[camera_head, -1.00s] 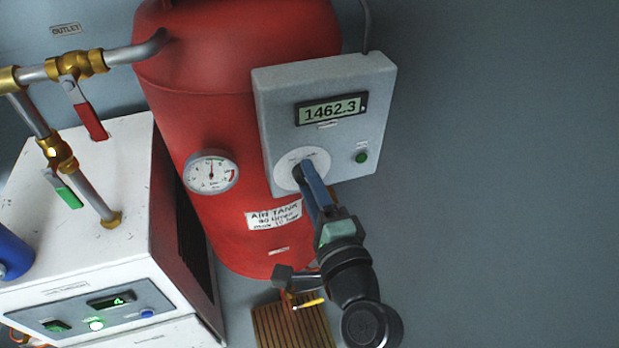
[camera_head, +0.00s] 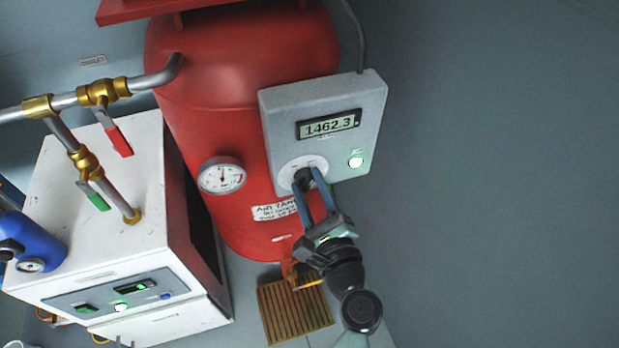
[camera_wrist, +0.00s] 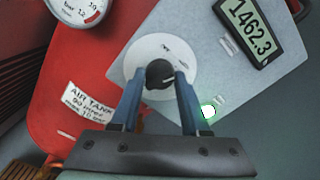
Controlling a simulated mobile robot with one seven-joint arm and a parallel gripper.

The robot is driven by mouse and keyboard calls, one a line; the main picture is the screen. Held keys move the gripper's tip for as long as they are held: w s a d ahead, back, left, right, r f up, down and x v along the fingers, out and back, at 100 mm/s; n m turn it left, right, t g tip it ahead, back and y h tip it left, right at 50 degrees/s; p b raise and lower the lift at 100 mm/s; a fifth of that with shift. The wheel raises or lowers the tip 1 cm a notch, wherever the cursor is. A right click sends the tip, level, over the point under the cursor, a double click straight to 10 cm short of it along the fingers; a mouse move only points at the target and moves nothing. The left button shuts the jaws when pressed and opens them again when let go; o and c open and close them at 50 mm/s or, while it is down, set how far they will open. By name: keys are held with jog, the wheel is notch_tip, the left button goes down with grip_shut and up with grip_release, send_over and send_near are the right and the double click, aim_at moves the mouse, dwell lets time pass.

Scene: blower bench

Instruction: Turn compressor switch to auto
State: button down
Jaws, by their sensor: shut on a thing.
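The compressor switch is a black round knob (camera_wrist: 159,73) on a white dial plate (camera_wrist: 137,58), low on the grey control box (camera_head: 282,120). A white mark on the knob points right in the wrist view; the dial lettering is too small to read. My gripper (camera_wrist: 158,82) is shut on the knob, with one blue finger on each side. In the head view my gripper (camera_head: 305,180) partly hides the knob. The box display (camera_head: 329,124) reads 1462.3. A round lamp (camera_head: 356,161) on the box glows green.
The box is fixed to a red air tank (camera_head: 235,105) with a gauge (camera_head: 222,176). A white dryer-like unit (camera_head: 85,235) with pipes and red and green valve handles stands left. A wooden slatted piece (camera_head: 290,312) lies below. The right side is clear.

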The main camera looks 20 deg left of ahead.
jog(key=shift+m+p, duration=0.35)
jog(key=shift+m, duration=0.15)
jog(key=shift+c, duration=2)
grip_release()
jog(key=v, duration=1.3)
jog(key=shift+p, duration=0.3)
